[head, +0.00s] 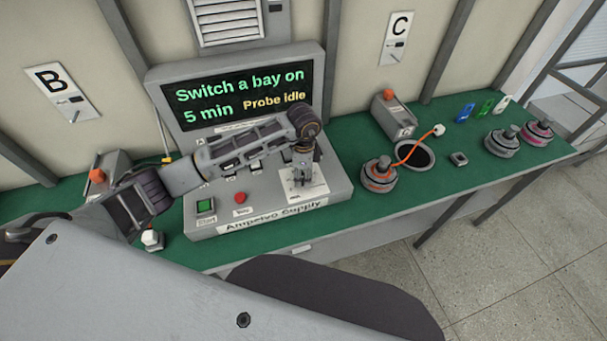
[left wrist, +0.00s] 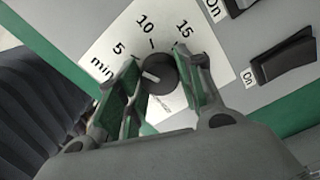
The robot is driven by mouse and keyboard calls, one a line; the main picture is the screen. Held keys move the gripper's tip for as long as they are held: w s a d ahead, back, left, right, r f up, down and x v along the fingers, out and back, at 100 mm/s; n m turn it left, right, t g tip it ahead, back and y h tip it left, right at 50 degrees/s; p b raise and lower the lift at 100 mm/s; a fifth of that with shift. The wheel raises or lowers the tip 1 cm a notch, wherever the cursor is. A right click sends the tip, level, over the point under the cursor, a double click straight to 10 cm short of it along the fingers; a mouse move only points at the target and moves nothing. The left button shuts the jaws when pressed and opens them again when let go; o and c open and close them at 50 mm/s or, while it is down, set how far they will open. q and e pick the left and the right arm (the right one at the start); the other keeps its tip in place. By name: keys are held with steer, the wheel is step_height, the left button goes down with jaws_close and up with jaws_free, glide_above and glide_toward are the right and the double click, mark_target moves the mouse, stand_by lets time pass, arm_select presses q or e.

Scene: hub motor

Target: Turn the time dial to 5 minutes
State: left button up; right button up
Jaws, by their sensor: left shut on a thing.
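The time dial (left wrist: 160,73) is a dark round knob on a white scale plate (left wrist: 212,52) marked min, 5, 10 and 15. My left gripper (left wrist: 163,80) is around the dial and shut on it, with one finger on each side. A pale mark on the dial faces the left finger, on the side of the 5; its exact setting is hard to tell. In the head view, my left gripper (head: 303,178) points down at the right part of the grey Ampelvo Supply console (head: 270,212) and hides the dial. My right gripper is not in view.
The console screen (head: 240,97) reads "Switch a bay on 5 min" and "Probe idle". Rocker switches (left wrist: 285,62) lie beside the dial plate. Start (head: 205,207) and red (head: 240,198) buttons sit at the console's left. Hub motors (head: 379,175) stand on the green bench at right.

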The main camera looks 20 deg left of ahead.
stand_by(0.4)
arm_select(q)
steer(key=o, duration=1)
steer(key=shift+r, duration=6)
